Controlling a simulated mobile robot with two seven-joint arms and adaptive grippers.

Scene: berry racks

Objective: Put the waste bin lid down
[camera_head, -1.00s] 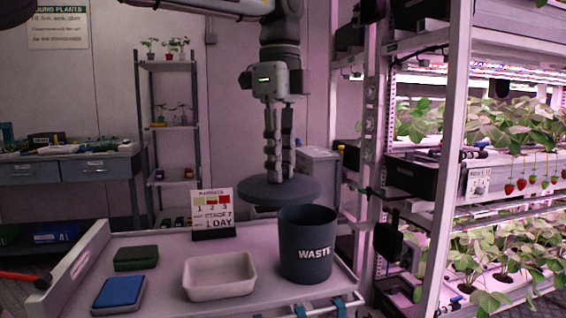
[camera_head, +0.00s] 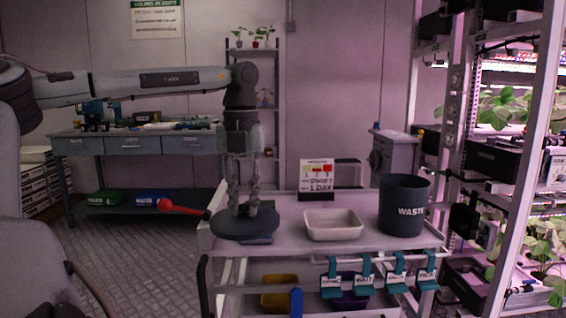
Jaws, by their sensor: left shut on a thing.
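The waste bin (camera_head: 402,208) is a dark grey open-topped tub marked WASTE. It stands upright at the right end of the cart top. The lid (camera_head: 262,225) is a dark round disc at the left end of the cart, low and level; I cannot tell whether it touches the cart top or what lies under it. My left gripper (camera_head: 243,200) points straight down and is shut on the lid's top. My right gripper is not in view.
The cart (camera_head: 372,235) also bears a white tray (camera_head: 333,226) in the middle and a small stage sign (camera_head: 316,180) behind it. A red-ended handle (camera_head: 180,207) sticks out left of the cart. A plant rack (camera_head: 525,150) stands close on the right.

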